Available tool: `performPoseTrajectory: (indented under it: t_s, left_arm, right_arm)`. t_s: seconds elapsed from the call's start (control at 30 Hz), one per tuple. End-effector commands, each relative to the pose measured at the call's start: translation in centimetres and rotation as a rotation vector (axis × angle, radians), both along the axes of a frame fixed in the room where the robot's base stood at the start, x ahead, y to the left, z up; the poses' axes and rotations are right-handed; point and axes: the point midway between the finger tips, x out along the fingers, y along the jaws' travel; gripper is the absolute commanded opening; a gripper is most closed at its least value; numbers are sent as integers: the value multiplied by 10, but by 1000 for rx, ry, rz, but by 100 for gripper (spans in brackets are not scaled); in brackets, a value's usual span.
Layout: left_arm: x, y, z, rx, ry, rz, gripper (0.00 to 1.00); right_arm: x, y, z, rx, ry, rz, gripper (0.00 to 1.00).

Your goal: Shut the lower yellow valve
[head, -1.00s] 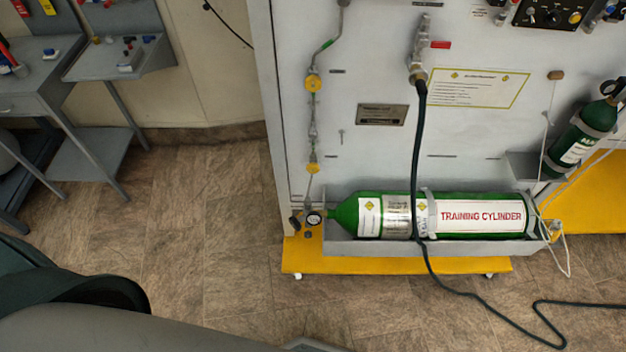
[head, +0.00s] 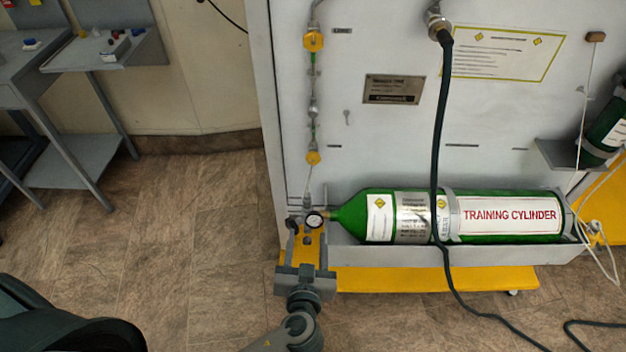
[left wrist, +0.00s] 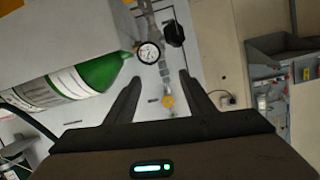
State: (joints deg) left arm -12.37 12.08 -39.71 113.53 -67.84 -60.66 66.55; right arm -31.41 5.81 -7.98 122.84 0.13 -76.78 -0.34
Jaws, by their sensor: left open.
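The lower yellow valve (head: 313,157) sits on the vertical pipe line on the panel, above the round gauge (head: 315,220). The upper yellow valve (head: 313,40) is higher on the same line. My left gripper (head: 306,246) is open and empty, below the lower valve and near the gauge in the head view. In the left wrist view the open fingers of my left gripper (left wrist: 161,78) point toward the panel, and a yellow valve (left wrist: 167,101), apparently the lower one, appears between them, apart from both. My right gripper is not in view.
The green training cylinder (head: 510,214) lies in a grey tray right of the gauge. A black hose (head: 440,130) hangs in front of it. A black knob (left wrist: 174,33) is beside the gauge. Grey shelving (head: 85,175) stands at the left. The floor between is clear.

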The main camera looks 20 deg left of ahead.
Motion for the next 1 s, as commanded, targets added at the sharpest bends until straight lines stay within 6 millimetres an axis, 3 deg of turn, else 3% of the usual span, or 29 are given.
performPoseTrajectory:
  t_s: [0.13,0.3,0.77,1.0]
  left_arm:
    - [-2,-9,53,-89,-207,23,49]
    - [-6,-13,82,-136,-304,29,49]
    - [-4,-12,84,-140,-310,29,49]
    - [14,-7,85,-136,-311,29,49]
  right_arm:
    - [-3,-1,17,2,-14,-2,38]
    - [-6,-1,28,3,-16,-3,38]
    - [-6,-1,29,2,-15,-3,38]
    - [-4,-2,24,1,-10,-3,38]
